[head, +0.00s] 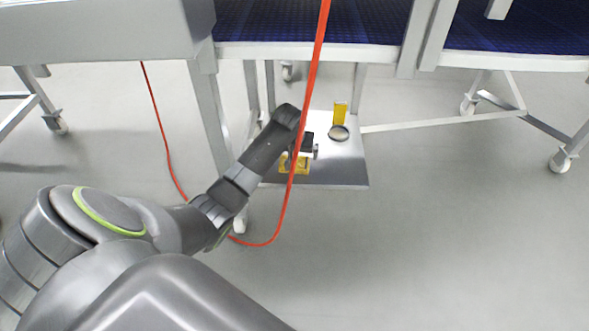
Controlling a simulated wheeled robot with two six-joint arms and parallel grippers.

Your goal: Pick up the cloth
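I cannot make out a cloth for certain in the head view. My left arm comes in from the lower left and reaches to a low metal shelf (345,174) under the tables. My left gripper (306,152) is at the shelf, small and partly behind the orange cable and my own wrist. I cannot tell whether its fingers are open or shut. A yellow frame-like thing (294,168) lies just below the gripper; whether they touch is unclear. A yellow upright piece (340,113) and a round dish (339,133) stand farther back on the shelf. My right gripper is out of view.
An orange cable (318,50) hangs down in front of the shelf and my wrist, loops near the floor and rises at left. Tables with blue tops (330,20), white legs, crossbars and wheels (562,160) stand behind. The grey floor (450,230) at right is clear.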

